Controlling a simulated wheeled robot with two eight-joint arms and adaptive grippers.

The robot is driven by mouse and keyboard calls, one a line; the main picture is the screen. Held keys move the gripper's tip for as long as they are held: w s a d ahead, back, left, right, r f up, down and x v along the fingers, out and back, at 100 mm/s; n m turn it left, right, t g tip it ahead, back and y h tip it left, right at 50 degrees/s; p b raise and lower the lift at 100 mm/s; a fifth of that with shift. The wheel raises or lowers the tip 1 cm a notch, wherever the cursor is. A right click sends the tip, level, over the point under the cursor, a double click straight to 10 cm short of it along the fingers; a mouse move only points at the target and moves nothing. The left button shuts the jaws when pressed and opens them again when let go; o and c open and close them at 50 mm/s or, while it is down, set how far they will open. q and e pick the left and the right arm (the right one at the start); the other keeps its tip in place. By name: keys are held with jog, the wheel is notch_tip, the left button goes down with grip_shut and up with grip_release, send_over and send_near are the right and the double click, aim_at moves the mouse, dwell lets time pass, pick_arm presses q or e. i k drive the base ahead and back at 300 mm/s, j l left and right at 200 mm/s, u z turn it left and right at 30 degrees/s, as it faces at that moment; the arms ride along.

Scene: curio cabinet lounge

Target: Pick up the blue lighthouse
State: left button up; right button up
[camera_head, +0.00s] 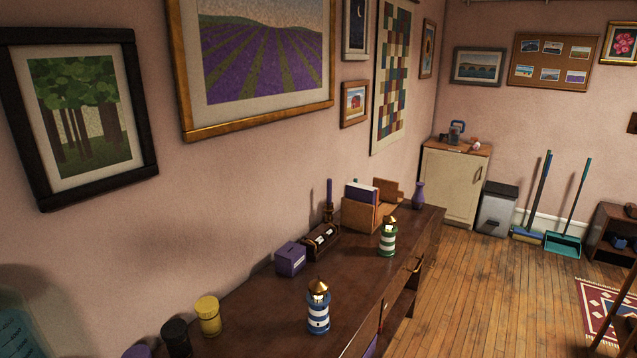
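The blue lighthouse (318,312) is a small figure with blue and white bands and a gold pointed top. It stands upright on the dark wooden sideboard (262,312), near its front edge, in the lower middle of the head view. A similar green and white lighthouse (388,240) with a gold top stands upright farther along the same sideboard. Neither of my grippers shows in this view.
A purple box (290,259), a wooden letter holder (362,210) and a purple vase (418,195) stand behind the lighthouses. Yellow (208,316) and black (176,337) jars stand at the near left. Wooden floor (480,290) lies open to the right.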

aim_at(317, 324)
jog(key=l+u, duration=0.15)
jog(key=u, duration=0.15)
jog(key=i+l+u, duration=0.1)
jog(key=u, duration=0.25)
jog(key=l+u, duration=0.15)
jog(key=l, duration=0.2)
jog(key=i+l+u, duration=0.15)
jog(key=l, duration=0.25)
